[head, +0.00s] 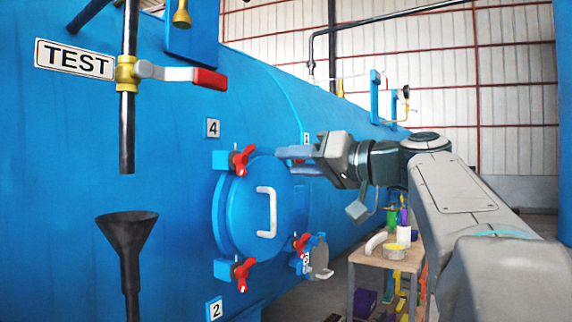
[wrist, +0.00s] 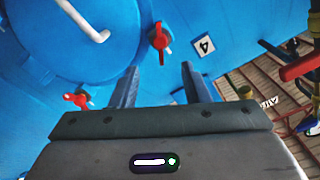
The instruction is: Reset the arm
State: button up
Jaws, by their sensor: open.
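My gripper (head: 297,162) is at the end of my raised arm, in front of the blue autoclave (head: 150,200) and right of the upper part of its round door. In the wrist view my gripper (wrist: 158,85) has its two fingers spread apart with nothing between them. The blue round door (head: 242,212) with its white handle (head: 267,212) looks closed. Red clamp knobs (head: 242,160) sit around its rim. The door's white handle also shows in the wrist view (wrist: 85,20). Part of the door's right side is near my fingers in the picture.
A pipe valve with a red-tipped lever (head: 208,79) and a TEST sign (head: 75,58) are at upper left, above a black funnel (head: 127,240). A small wooden table (head: 372,256) with containers stands below my arm. A smaller hatch (head: 320,258) is beside the door.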

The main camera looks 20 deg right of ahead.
jog(key=s+a+f+m+g+h+p, duration=0.4)
jog(key=a+f+g+p, duration=0.4)
jog(key=p, duration=1.2)
jog(key=s+f+n+g+h+p, duration=0.1)
jog(key=s+f+g+h+p, duration=0.1)
jog(key=s+p, duration=0.4)
jog(key=s+f+n+g+h+p, duration=0.1)
jog(key=s+f+h+p, duration=0.2)
jog(key=s+p, duration=0.3)
jog(key=h+p, duration=0.1)
jog(key=p, duration=0.2)
jog(key=shift+s+d+f+n+g+h, duration=0.25)
jog(key=shift+s+d+n+g+h, duration=0.05)
jog(key=shift+s+n+g, duration=0.1)
